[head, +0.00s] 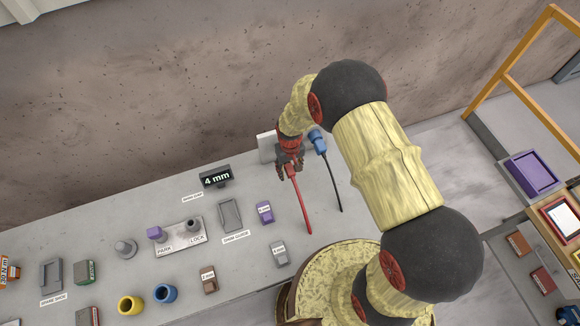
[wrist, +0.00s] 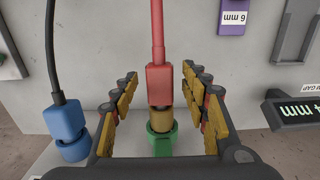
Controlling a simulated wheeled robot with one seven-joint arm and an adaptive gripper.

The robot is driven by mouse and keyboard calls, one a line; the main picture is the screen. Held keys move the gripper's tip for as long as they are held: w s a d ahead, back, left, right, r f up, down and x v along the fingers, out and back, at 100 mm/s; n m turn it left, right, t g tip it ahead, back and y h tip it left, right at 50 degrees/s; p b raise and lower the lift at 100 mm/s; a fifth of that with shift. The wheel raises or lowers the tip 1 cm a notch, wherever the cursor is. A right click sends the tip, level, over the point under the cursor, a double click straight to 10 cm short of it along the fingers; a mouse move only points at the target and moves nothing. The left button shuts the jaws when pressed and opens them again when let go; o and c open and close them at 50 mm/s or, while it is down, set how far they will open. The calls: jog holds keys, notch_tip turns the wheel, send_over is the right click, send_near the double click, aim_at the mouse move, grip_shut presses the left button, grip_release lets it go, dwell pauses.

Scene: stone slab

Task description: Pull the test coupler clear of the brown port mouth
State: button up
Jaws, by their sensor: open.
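The red coupler (wrist: 160,85) with its red cable (wrist: 157,25) stands between the fingers of my gripper (wrist: 160,78) in the wrist view. My gripper is open, one finger on each side, with gaps visible to the coupler. Below the coupler's body is a brown-ochre collar (wrist: 161,118), then a green ring (wrist: 161,142). I cannot tell whether the collar is the brown port mouth or part of the coupler. In the head view my gripper (head: 290,165) hides the coupler's body; the red cable (head: 304,208) trails toward the front.
A blue coupler (wrist: 65,120) with a dark cable sits close left of my gripper in the wrist view; the head view shows it too (head: 318,143). A "4 mm" sign (head: 215,178) and small blocks stand left on the slab (head: 330,235). The wall (head: 150,80) is behind.

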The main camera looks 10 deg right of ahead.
jog(key=c, duration=0.3)
jog(key=c, duration=0.8)
grip_shut()
